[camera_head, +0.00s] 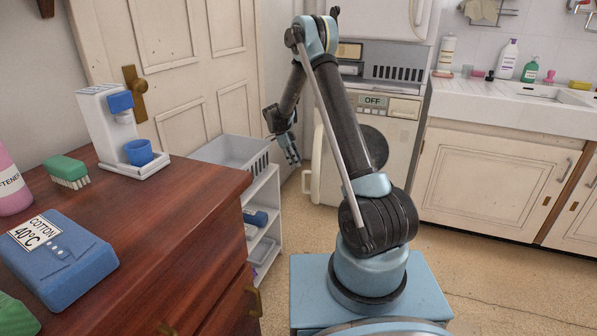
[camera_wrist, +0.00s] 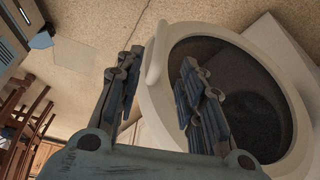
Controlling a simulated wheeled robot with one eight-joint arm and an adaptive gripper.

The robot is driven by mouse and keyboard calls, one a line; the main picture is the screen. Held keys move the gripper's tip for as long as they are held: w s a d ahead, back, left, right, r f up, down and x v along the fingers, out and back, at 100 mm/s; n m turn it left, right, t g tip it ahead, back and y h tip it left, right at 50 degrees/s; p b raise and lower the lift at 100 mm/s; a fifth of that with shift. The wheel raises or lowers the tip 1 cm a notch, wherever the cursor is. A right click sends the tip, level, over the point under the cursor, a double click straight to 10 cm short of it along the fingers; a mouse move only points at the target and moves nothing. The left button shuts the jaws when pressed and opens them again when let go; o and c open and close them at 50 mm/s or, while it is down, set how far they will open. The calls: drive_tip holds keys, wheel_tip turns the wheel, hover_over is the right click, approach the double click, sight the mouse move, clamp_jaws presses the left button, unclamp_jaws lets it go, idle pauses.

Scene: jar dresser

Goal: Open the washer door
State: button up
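The cream washer (camera_head: 398,140) stands against the back wall, its display reading OFF. My arm hides much of its front. In the wrist view its round door (camera_wrist: 229,33) has a cream rim around dark glass (camera_wrist: 250,115). A pale upright handle (camera_wrist: 157,52) is at the rim's left side. I cannot tell whether the door is fully closed or ajar. My gripper (camera_head: 292,158) hangs left of the washer in the head view. In the wrist view my gripper (camera_wrist: 158,75) is open, one finger left of the handle and the other in front of the glass. No contact is clear.
A sink cabinet (camera_head: 490,180) is right. Open floor lies before the washer.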

drive_tip(key=shift+v, duration=1.45)
